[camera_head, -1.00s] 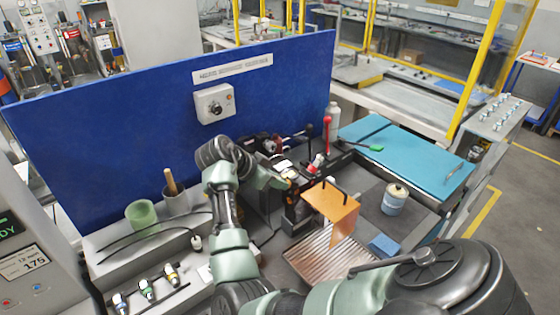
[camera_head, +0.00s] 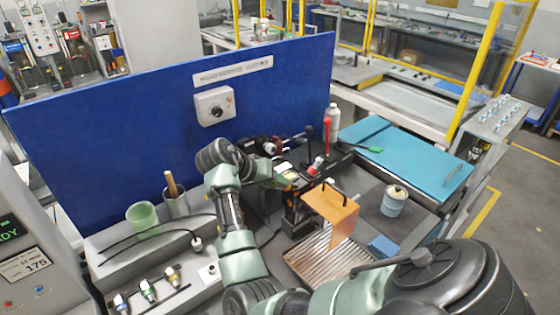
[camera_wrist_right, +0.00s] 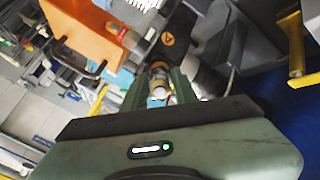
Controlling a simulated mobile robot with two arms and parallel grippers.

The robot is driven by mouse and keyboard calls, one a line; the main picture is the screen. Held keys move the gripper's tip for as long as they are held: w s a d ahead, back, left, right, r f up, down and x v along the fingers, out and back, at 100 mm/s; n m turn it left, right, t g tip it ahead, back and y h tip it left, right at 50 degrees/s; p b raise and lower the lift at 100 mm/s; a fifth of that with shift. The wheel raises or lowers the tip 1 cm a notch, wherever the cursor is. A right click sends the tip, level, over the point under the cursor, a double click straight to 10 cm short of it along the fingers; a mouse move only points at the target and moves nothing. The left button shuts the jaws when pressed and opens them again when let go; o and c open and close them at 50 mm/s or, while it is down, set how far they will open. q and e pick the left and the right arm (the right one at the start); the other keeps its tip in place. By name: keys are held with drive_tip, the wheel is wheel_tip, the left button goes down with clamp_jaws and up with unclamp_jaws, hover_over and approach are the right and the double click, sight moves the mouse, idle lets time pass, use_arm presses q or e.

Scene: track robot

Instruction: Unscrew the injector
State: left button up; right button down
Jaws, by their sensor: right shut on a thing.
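My right gripper (camera_head: 287,174) reaches the test fixture (camera_head: 297,208) at the centre of the bench. In the right wrist view its two green fingers (camera_wrist_right: 160,92) are shut around a small part, the injector (camera_wrist_right: 158,91), with a pale tip and an orange-brown band. In the head view the gripper and arm mostly hide this injector. Whether it is still seated in the fixture cannot be told. My left gripper is not in view.
An orange plate (camera_head: 332,207) stands beside the fixture, above a ribbed metal tray (camera_head: 318,262). Several other injectors (camera_head: 147,290) lie at the front left. A green cup (camera_head: 143,218), a white can (camera_head: 394,201) and a blue panel (camera_head: 130,130) surround the work area.

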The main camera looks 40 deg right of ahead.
drive_tip(key=n, duration=0.3)
drive_tip(key=shift+n, duration=0.3)
drive_tip(key=n, duration=0.2)
drive_tip(key=shift+n, duration=0.4)
drive_tip(key=n, duration=0.6)
drive_tip(key=shift+n, duration=0.3)
drive_tip(key=shift+a+r, duration=0.2)
drive_tip(key=shift+v, duration=1.85)
